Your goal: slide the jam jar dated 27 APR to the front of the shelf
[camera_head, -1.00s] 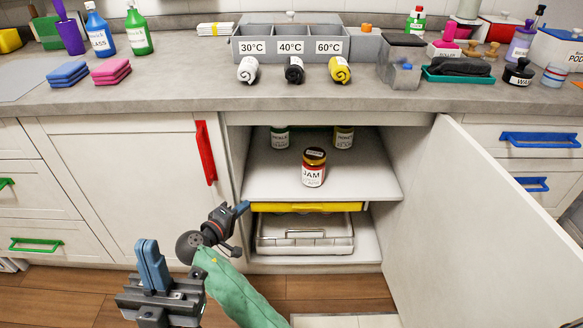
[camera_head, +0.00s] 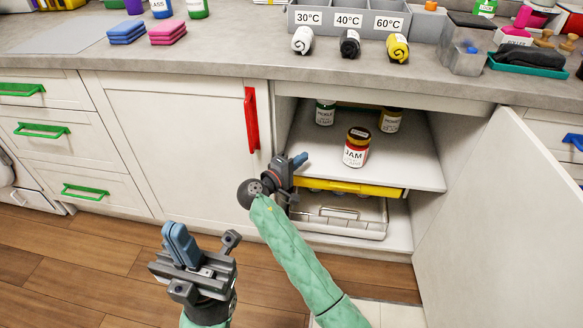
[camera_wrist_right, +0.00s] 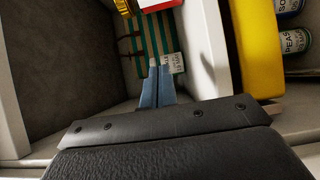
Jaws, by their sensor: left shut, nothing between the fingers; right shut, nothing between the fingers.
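The jam jar (camera_head: 356,148), with a dark lid, yellow band, red contents and a white JAM label, stands upright on the white shelf (camera_head: 410,170) inside the open cabinet. Its date is too small to read. My right gripper (camera_head: 300,159) is shut and empty at the shelf's left front, left of the jar and apart from it. In the right wrist view its blue fingertips (camera_wrist_right: 157,82) point inward, and a red and yellow thing at the top edge looks like part of the jar. My left gripper (camera_head: 180,240) is shut and empty, low in front of the closed cabinet door.
The open door (camera_head: 490,220) bounds the right. A striped thing (camera_wrist_right: 150,45) shows beyond the fingertips.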

